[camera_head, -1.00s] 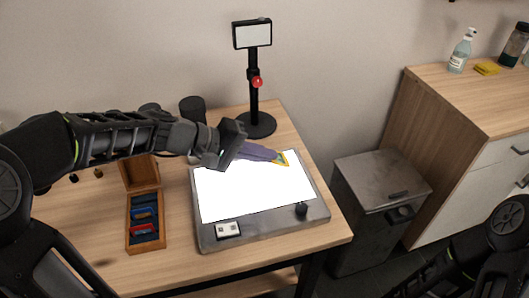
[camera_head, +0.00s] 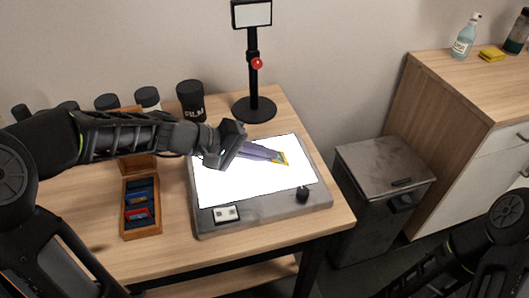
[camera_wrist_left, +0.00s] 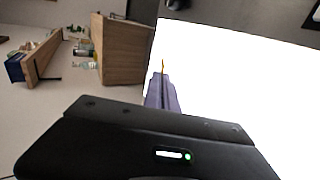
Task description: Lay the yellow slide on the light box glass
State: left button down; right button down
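The yellow slide (camera_head: 283,158) is a small yellow-edged frame over the right far part of the bright light box glass (camera_head: 240,185). My left gripper (camera_head: 279,156), with long purple-grey fingers, is shut on the slide. In the left wrist view the slide (camera_wrist_left: 163,66) shows as a thin yellow edge at the tips of the gripper fingers (camera_wrist_left: 162,78), with the white glass (camera_wrist_left: 235,75) to the right. I cannot tell whether the slide touches the glass. Part of my right arm shows at the lower right; its gripper is out of view.
A wooden slide box (camera_head: 141,223) with blue and red slides stands left of the light box. The light box has a black knob (camera_head: 302,195) at its front. Behind are a film canister (camera_head: 190,100) and a stand with a small screen (camera_head: 253,63). A grey bin (camera_head: 385,170) stands right of the table.

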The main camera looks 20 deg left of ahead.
pick_arm(q)
jog(key=c, duration=1.6)
grip_release()
jog(key=shift+v, duration=3.9)
